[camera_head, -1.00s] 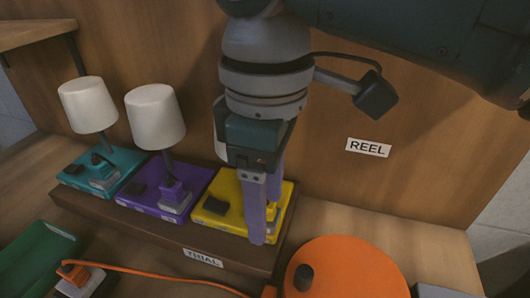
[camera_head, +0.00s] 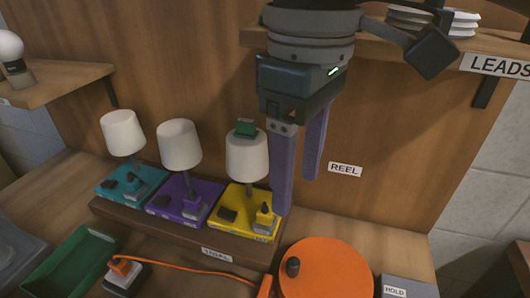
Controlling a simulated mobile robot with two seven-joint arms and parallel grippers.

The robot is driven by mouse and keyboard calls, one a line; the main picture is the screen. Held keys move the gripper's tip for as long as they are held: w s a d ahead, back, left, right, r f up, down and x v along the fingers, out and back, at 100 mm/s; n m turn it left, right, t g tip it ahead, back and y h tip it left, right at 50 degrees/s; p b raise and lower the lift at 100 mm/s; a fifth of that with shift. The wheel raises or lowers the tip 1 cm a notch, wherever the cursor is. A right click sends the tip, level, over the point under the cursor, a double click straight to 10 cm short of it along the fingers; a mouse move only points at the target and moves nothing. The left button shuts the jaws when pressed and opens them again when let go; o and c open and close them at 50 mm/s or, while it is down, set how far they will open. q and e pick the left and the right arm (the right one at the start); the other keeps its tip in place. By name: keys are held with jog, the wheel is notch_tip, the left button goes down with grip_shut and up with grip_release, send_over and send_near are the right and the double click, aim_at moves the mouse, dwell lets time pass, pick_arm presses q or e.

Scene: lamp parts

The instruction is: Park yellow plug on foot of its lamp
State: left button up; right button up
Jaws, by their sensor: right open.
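The yellow lamp foot (camera_head: 235,229) is at the right end of the row of lamps, with a white shade (camera_head: 247,160) above it. The yellow plug (camera_head: 264,215) stands on the front right part of this foot, at a small grey piece. I cannot tell how firmly it sits there. My right gripper (camera_head: 297,190) is open and empty, with purple fingers pointing down. It is above and to the right of the plug in the picture, apart from it. My left gripper is not in view.
Purple (camera_head: 177,203) and teal (camera_head: 124,183) lamp feet share the brown TRIAL stand (camera_head: 160,226). A small green object (camera_head: 245,128) shows at the yellow lamp's shade top. An orange reel (camera_head: 325,272), HOLD box (camera_head: 407,288) and green tray (camera_head: 80,262) lie in front. The LEADS shelf (camera_head: 400,42) is above.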

notch_tip(320, 180, up, 10)
jog(key=d+m+p, duration=0.2)
jog(key=d+p, duration=0.1)
jog(key=p, duration=0.3)
jog(key=s+a+f+t+y, duration=0.1)
jog(key=s+a+f+y, duration=0.3)
jog(key=s+a+f, duration=0.35)
jog(key=s+d+f+m+t+h, duration=0.15)
jog(key=s+d+m, duration=0.35)
jog(key=d, duration=0.5)
jog(key=s+d+f+m+t+h, duration=0.1)
jog(key=s+d+m+h, duration=0.15)
jog(key=s+d, duration=0.6)
notch_tip(320, 180, up, 26)
jog(key=w+p, duration=0.2)
jog(key=p, duration=2.4)
jog(key=shift+d+f, duration=0.25)
jog(key=shift+d, duration=0.2)
jog(key=shift+n, duration=0.25)
